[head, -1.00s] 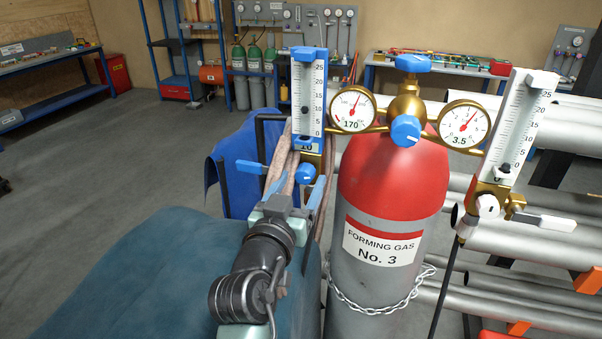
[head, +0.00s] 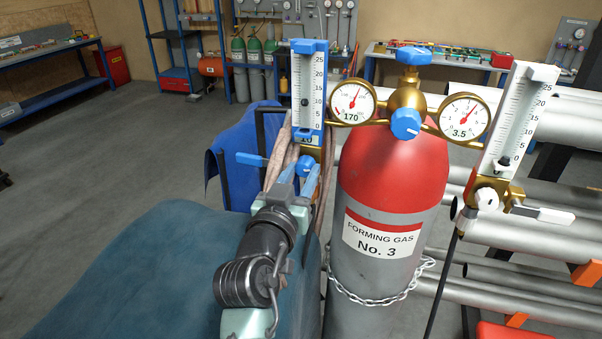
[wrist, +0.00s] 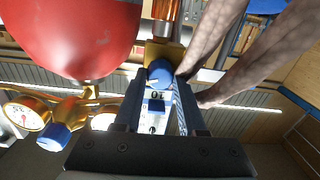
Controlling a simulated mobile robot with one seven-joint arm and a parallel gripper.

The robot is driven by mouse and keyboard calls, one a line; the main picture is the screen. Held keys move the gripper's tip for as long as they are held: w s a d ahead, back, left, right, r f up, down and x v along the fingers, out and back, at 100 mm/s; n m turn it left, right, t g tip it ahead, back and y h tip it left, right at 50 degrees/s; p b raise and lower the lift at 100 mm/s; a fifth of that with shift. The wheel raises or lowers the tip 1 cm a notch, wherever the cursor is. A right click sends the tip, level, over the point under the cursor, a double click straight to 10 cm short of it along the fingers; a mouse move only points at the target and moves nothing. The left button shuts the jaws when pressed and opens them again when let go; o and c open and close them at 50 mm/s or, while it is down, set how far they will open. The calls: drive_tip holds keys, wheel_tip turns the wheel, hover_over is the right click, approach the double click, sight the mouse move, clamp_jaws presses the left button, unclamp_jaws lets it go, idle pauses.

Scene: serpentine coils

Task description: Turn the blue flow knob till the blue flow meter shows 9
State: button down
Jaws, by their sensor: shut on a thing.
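The blue flow meter (head: 322,98) stands upright left of the red-topped cylinder. Its dark float (head: 304,102) is near the 10 mark, and the small label below the tube appears to read 10. The blue flow knob (head: 306,166) sits on brass just under the meter; it also shows in the wrist view (wrist: 159,72). My gripper (head: 300,178) is at the knob from the front and below, its fingers on either side and shut on it. In the wrist view my gripper (wrist: 160,82) reaches up to the knob; the fingers partly hide its sides.
A blue lever (head: 251,159) juts left of the knob. Hoses (head: 277,155) hang close behind my gripper. The gas cylinder (head: 390,210), with gauges and a blue regulator knob (head: 406,124), stands close on the right. A white flow meter (head: 519,118) is farther right, its float near 0.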

drive_tip(key=shift+n, duration=0.7)
drive_tip(key=shift+c, duration=2.4)
unclamp_jaws()
drive_tip(key=shift+s, duration=0.1)
drive_tip(key=b+v, duration=0.5)
drive_tip(key=v, duration=0.7)
drive_tip(key=shift+s, duration=0.4)
drive_tip(key=shift+a+r, duration=0.15)
